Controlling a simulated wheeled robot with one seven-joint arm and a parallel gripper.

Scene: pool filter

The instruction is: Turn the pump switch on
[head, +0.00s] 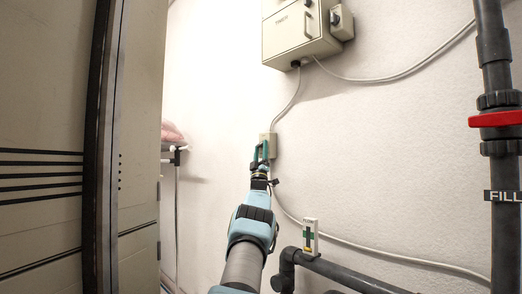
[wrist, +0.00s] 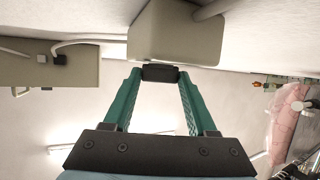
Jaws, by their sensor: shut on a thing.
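A small beige switch box (head: 272,138) is on the wall, below the timer box, with a cable running into its top. It also shows large at the top of the wrist view (wrist: 178,32). A short black switch piece (wrist: 160,73) is at the lower edge of this box in the wrist view. My gripper (wrist: 159,76) has its two teal fingers converging on the black piece, one tip at each end, and is shut on it. In the head view my gripper (head: 261,153) is in front of the box and hides much of it. No label or switch position is readable.
A beige timer box (head: 292,33) with a smaller side box and knob (head: 341,20) is higher on the wall. Dark pipes with a red-handled valve (head: 497,119) stand at right. A tall beige cabinet (head: 50,110) fills the left. A pink bundle (head: 172,133) lies behind it.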

